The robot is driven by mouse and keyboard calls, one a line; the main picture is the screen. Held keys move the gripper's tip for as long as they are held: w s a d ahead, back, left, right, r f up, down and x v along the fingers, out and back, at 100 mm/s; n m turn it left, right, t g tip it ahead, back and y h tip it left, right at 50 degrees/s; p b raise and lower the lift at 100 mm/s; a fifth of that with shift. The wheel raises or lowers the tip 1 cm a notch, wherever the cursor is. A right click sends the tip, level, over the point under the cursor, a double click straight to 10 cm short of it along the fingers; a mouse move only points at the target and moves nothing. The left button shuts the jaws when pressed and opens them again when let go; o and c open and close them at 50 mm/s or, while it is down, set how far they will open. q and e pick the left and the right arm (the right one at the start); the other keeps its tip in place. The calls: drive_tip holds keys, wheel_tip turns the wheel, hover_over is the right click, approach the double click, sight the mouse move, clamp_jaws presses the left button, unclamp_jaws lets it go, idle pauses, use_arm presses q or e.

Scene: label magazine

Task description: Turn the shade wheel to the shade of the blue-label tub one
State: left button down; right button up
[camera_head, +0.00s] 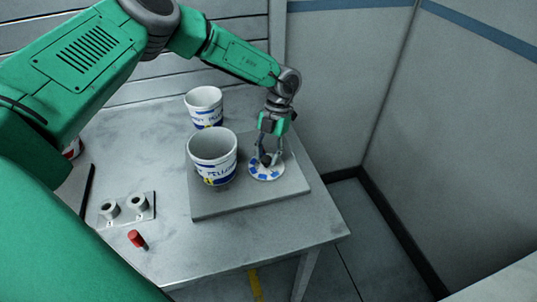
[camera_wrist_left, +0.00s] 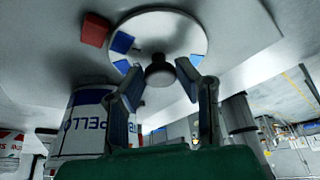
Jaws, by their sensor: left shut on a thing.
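The shade wheel (camera_head: 266,172) is a white disc with blue patches, lying on a grey board beside the front tub. In the left wrist view the wheel (camera_wrist_left: 158,22) shows differing blues and a dark centre knob (camera_wrist_left: 160,75). My left gripper (camera_head: 266,157) reaches down from above and is shut on this knob. A white tub with a blue-lettered label (camera_head: 213,160) stands left of the wheel; in the wrist view its label (camera_wrist_left: 88,125) shows too. A similar blue-label tub (camera_head: 205,107) stands behind. I cannot tell which is tub one. My right gripper is not in view.
The grey board (camera_head: 235,208) lies on a worn metal table (camera_head: 180,255). A red square (camera_wrist_left: 95,30) shows near the wheel. Walls stand behind and right.

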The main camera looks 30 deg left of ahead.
use_arm(q)
drive_tip(key=shift+s+f, duration=0.15)
drive_tip(key=c, duration=1.2)
unclamp_jaws()
drive_tip(key=shift+a, duration=0.1)
drive_tip(key=v, duration=1.2)
drive_tip(key=shift+w, duration=0.2)
drive_tip(key=shift+f, duration=0.1)
drive_tip(key=shift+f, duration=0.1)
